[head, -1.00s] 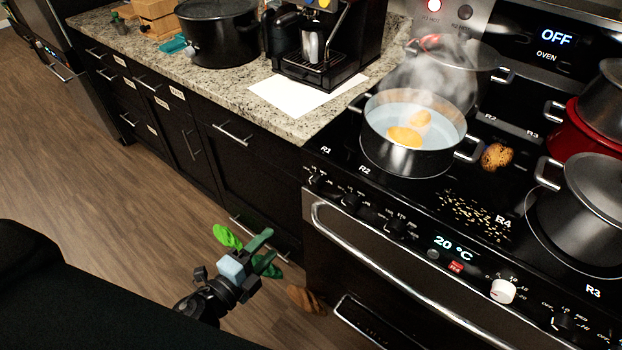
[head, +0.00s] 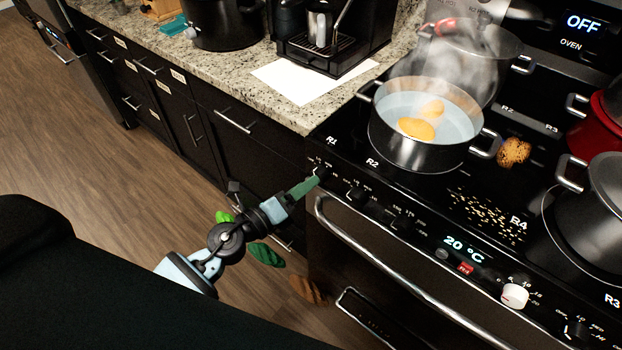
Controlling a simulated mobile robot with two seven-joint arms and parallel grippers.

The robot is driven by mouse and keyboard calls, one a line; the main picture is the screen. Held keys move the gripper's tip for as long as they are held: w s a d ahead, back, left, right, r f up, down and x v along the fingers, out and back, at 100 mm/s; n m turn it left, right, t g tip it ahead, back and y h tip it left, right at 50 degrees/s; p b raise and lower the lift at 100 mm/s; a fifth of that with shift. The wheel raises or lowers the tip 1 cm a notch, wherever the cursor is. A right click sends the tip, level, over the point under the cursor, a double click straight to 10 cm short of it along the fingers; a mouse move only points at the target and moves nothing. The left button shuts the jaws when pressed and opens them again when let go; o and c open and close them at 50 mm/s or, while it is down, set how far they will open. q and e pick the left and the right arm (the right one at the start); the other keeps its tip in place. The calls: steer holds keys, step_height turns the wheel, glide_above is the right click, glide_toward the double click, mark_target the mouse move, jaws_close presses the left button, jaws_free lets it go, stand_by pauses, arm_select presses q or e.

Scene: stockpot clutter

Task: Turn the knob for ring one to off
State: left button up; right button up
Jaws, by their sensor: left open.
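The stove's front panel carries a row of dark knobs. The leftmost knob (head: 321,172), below the R1 label (head: 331,141), is small and dark, and its pointer is too small to read. My left gripper (head: 306,186) has its green fingers right at this knob, coming in from the lower left. The fingers are open and overlap each other in this view. I cannot tell whether they touch the knob or stand around it. My right gripper is not in view.
A steaming pot (head: 420,135) with yellow pieces in water stands on the hob. More dark knobs (head: 357,193) follow to the right, above the oven handle (head: 400,265). A white knob (head: 515,295) sits further right. Green leaf-like pieces (head: 266,255) lie on the floor.

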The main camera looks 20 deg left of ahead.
mark_target(319, 175)
arm_select(q)
steer(key=x, duration=0.3)
steer(key=c, duration=1)
